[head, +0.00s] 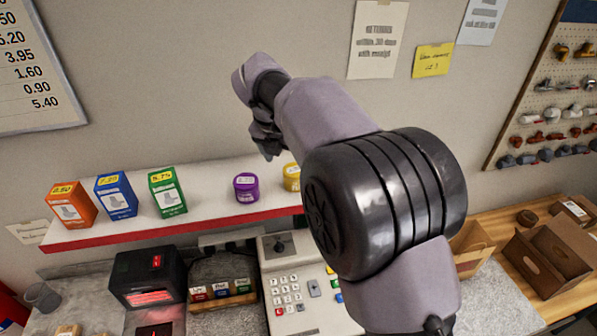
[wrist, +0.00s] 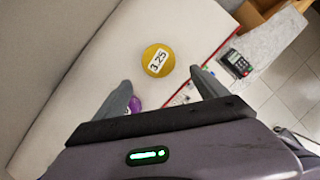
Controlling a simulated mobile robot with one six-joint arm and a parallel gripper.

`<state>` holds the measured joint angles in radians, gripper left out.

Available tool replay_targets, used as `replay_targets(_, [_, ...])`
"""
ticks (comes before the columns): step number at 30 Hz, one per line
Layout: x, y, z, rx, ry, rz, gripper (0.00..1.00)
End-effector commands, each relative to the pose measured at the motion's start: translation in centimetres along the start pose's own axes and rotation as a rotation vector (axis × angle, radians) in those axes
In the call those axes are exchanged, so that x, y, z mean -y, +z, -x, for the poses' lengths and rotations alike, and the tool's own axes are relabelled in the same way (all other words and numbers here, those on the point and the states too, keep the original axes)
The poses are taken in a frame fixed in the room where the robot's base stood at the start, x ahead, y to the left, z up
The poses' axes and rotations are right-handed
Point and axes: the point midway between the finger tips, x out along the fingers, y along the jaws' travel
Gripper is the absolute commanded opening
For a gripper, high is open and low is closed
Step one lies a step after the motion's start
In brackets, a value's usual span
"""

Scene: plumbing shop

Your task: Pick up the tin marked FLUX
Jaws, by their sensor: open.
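A purple tin (head: 246,187) stands on the white shelf, with a price label on its lid. A yellow tin (head: 292,177) stands to its right, partly hidden behind my arm. The word FLUX is not readable on either. In the wrist view the yellow tin (wrist: 158,61) shows its lid with a 3.25 label, beyond and between my fingertips. The purple tin (wrist: 134,105) shows only in part beside the left finger. My gripper (head: 265,143) is open and empty, above the shelf near the two tins; it also shows in the wrist view (wrist: 160,80).
The white shelf (head: 115,228) has a red front edge. Orange (head: 71,204), blue (head: 116,195) and green (head: 167,191) boxes stand on its left part. A cash register (head: 300,290) and black scanner (head: 147,278) sit below. The wall is close behind the shelf.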

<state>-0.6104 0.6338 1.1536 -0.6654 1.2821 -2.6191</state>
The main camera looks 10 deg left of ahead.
Motion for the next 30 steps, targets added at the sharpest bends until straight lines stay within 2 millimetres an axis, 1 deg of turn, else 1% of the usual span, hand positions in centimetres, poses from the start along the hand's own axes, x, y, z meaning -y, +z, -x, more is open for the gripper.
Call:
replay_targets(1, [0.1, 0.0, -1.4, -0.002, -0.003, 0.0, 0.83])
replay_targets(3, [0.1, 0.0, -3.0, -0.001, -0.001, -0.002, 0.83])
replay_targets(6, [0.1, 0.1, -4.4, -0.001, 0.0, -0.003, 0.83])
replay_targets(8, [0.0, 0.1, -5.0, 0.0, 0.0, -0.003, 0.83])
replay_targets(15, [-0.2, 0.2, -9.3, -0.001, 0.0, -0.004, 0.83])
replay_targets(18, [-0.2, 0.2, -10.1, 0.0, 0.001, -0.005, 0.83])
replay_targets(23, [-0.2, 0.2, -10.2, 0.0, 0.001, -0.005, 0.83])
replay_targets(24, [-0.2, 0.2, -10.2, 0.0, 0.001, -0.005, 0.79])
replay_targets(26, [-0.2, 0.2, -10.1, 0.0, 0.001, -0.005, 0.68])
replay_targets(30, [-0.2, 0.2, -10.1, 0.001, 0.001, -0.005, 0.4])
